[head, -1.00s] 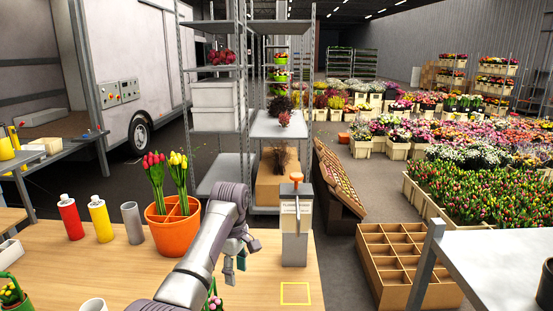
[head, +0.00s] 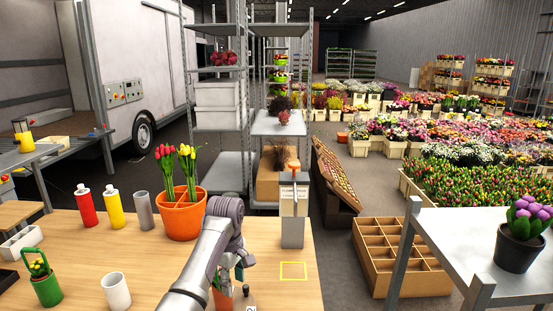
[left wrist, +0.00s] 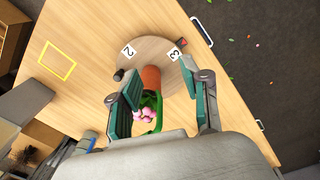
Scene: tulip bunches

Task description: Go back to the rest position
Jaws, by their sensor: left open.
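My left gripper (left wrist: 167,104) is open, with its two dark green-lined fingers apart. In the left wrist view a small orange pot (left wrist: 151,77) with pink blooms and a green handle shows between and beyond the fingers. I cannot tell whether the fingers touch it. It stands on a round wooden disc (left wrist: 150,48) with number labels. In the head view my left gripper (head: 232,276) is low over the wooden table (head: 70,262), partly hidden by my arm, near the pot (head: 223,300). My right gripper is out of view.
A large orange pot (head: 183,220) of red and yellow tulips, red (head: 86,208) and yellow (head: 114,210) bottles, a white cup (head: 116,291) and a green pot (head: 46,289) stand left. A grey dispenser (head: 292,225) stands behind a yellow square outline (head: 293,271).

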